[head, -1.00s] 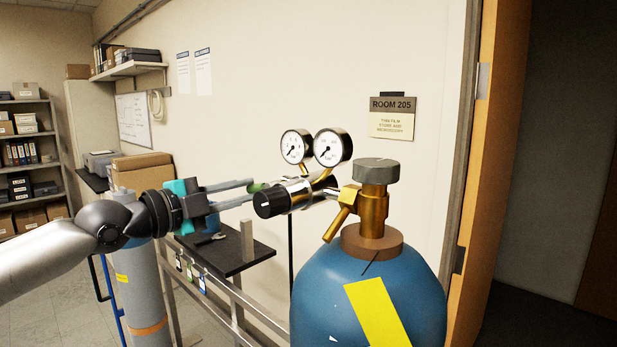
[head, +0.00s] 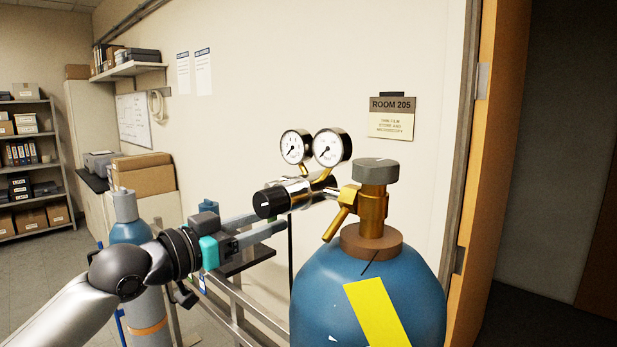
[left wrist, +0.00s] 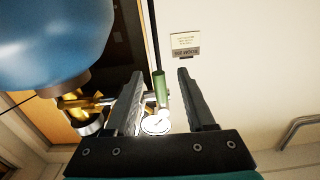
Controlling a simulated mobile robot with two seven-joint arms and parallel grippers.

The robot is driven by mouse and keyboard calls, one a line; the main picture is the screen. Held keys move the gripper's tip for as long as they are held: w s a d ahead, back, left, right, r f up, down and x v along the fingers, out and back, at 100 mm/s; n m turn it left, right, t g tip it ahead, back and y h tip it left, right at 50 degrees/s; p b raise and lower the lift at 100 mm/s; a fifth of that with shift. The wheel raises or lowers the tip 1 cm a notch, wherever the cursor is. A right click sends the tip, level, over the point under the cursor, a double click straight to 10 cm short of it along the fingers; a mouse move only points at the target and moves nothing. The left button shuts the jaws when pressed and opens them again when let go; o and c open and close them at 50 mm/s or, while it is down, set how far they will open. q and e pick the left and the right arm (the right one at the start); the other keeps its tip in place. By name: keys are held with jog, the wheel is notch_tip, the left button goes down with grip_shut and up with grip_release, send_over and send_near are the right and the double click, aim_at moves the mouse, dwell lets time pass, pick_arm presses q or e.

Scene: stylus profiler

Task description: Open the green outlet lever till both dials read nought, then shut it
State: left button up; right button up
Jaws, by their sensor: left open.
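The green outlet lever (left wrist: 161,88) shows in the left wrist view between the two fingers of my open left gripper (left wrist: 160,74), nearer the left finger; contact cannot be told. In the head view my left gripper (head: 272,222) is just below the black regulator knob (head: 271,202), and the lever is mostly hidden by the fingers. The left dial (head: 296,147) and right dial (head: 332,147) stand above the regulator. Their needles seem to point lower left; the figures are too small to read. My right gripper is out of view.
The blue cylinder (head: 340,300) with its brass valve (head: 373,208) stands right of the gripper. A black hose runs down below the regulator. A small dark shelf (head: 250,262) and metal rail lie under my gripper. A second cylinder (head: 128,232) stands behind my arm.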

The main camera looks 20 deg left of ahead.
pick_arm(q)
jog(key=shift+c, duration=0.4)
jog(key=b+v, duration=0.5)
jog(key=v, duration=0.2)
jog(key=shift+s, duration=0.1)
dwell(0.4)
jog(key=b+v, duration=0.3)
jog(key=v, duration=1.2)
jog(key=shift+b, duration=0.4)
